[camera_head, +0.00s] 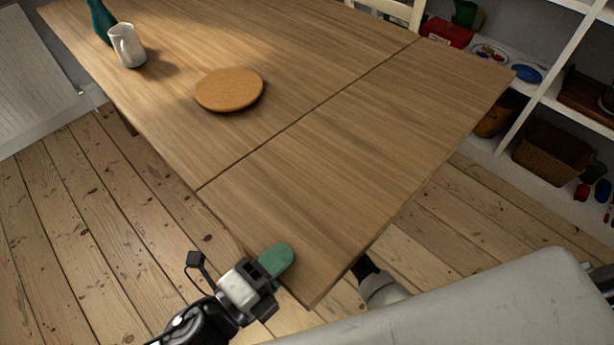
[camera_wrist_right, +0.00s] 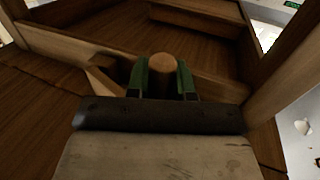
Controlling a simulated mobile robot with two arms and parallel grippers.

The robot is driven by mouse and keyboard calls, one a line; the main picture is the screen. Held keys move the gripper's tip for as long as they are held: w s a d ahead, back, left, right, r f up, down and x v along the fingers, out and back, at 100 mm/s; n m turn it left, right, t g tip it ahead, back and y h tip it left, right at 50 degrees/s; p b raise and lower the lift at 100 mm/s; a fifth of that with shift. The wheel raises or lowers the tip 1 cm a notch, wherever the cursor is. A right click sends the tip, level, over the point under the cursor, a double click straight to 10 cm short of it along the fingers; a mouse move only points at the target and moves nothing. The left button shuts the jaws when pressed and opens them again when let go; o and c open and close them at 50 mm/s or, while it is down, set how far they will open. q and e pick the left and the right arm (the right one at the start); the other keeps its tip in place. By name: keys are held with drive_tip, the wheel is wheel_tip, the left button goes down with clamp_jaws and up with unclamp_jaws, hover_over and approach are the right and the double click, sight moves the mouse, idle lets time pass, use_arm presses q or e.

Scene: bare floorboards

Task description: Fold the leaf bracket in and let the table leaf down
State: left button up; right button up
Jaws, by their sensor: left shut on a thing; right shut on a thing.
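The table leaf (camera_head: 370,160) is the near right section of the wooden table, level with the main top (camera_head: 290,50) along a dark seam. The head view hides the right gripper under the leaf.
A round cork mat (camera_head: 229,90), a white jug (camera_head: 127,46) and a teal bottle (camera_head: 101,20) stand on the main top; the leaf is bare. White shelves with a wicker basket (camera_head: 552,152) stand at the right. Floorboards (camera_head: 75,220) are clear at the left.

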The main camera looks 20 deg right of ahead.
use_arm(q)
drive_tip(key=shift+w+r, duration=0.15)
drive_tip(key=shift+r, duration=0.2)
use_arm(e)
drive_tip(key=shift+w+a+r, duration=0.1)
drive_tip(key=shift+w+a, duration=0.8)
drive_tip(key=shift+w, duration=0.2)
drive_tip(key=shift+w+a+r, duration=0.1)
drive_tip(key=shift+w+a, duration=0.75)
drive_tip(key=shift+w, duration=0.25)
drive_tip(key=o, duration=0.9)
drive_tip(key=shift+w+a+f, duration=0.1)
drive_tip(key=o, duration=0.9)
drive_tip(key=shift+s+d+f, duration=0.25)
drive_tip(key=shift+s+f, duration=0.25)
drive_tip(key=shift+s, duration=0.7)
drive_tip(key=shift+s+d+f, duration=0.2)
drive_tip(key=shift+s+f, duration=0.35)
drive_tip(key=shift+s, duration=0.6)
drive_tip(key=shift+s+d+f, duration=0.25)
drive_tip(key=shift+s+f, duration=0.25)
drive_tip(key=shift+s, duration=0.7)
drive_tip(key=shift+s, duration=0.1)
drive_tip(key=s, duration=0.4)
drive_tip(key=s+d, duration=0.1)
drive_tip(key=s, duration=0.2)
drive_tip(key=s+d, duration=0.1)
drive_tip(key=s, duration=0.3)
drive_tip(key=shift+s, duration=0.3)
